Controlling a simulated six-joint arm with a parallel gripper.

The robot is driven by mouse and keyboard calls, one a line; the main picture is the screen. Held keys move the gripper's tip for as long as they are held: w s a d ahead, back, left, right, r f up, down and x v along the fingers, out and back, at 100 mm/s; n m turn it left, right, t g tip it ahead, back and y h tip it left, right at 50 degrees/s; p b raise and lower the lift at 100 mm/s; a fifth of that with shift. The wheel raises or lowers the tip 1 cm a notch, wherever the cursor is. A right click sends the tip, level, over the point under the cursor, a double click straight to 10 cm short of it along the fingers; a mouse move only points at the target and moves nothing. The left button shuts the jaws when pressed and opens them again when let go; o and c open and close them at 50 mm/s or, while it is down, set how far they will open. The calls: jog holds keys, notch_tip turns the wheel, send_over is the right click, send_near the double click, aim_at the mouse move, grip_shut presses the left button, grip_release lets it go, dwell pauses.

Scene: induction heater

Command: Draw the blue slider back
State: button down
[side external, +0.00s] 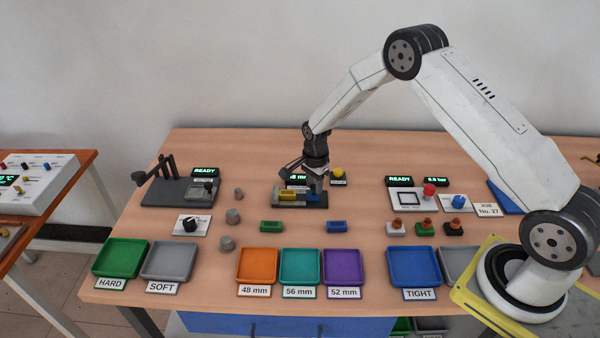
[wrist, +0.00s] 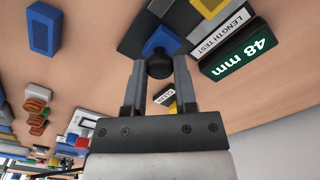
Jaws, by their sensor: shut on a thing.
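The blue slider (wrist: 160,40) is on the dark length test station (side external: 314,206), with its round black knob (wrist: 159,69) toward my gripper. My gripper (wrist: 158,66) has its two fingers on either side of the knob and is shut on it. In the side view my gripper (side external: 314,188) comes down over the right part of the station and hides most of the slider. A yellow block (side external: 288,194) lies in the station, left of the gripper. The station's display (wrist: 247,48) reads 48 mm.
A green block (side external: 271,227) and a blue block (side external: 337,227) lie in front of the station. A yellow button (side external: 338,173) stands just behind and right of my gripper. Orange (side external: 257,283), teal (side external: 300,283) and purple (side external: 343,283) trays line the front edge.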

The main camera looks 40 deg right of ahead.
jog(key=shift+s+d, duration=0.2)
jog(key=shift+c, duration=2)
grip_release()
jog(key=shift+r, duration=0.15)
jog(key=shift+r, duration=3.75)
